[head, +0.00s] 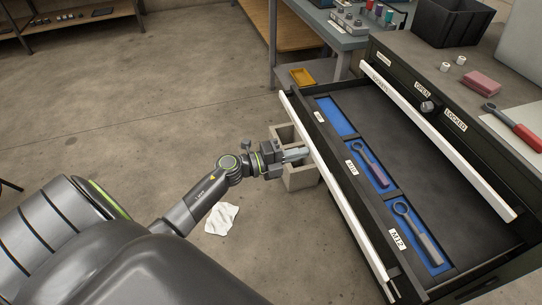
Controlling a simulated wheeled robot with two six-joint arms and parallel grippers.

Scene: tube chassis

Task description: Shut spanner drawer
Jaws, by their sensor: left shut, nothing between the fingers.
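The spanner drawer (405,150) is pulled far out of the dark cabinet (410,55). It has a long white front edge (335,190) and a blue-lined strip with labelled compartments. One spanner (371,164) with a reddish handle lies in the middle compartment, and another spanner (416,231) lies in the near one. The far compartment (334,116) is empty. My left gripper (303,154) is shut and empty, with its fingertips at the outer side of the drawer's white front. I cannot tell whether they touch it. My right gripper is not in view.
A knob (427,107) between OPEN and LOCKED labels is on the cabinet, above a second white drawer edge (440,140). The floor at left is mostly clear.

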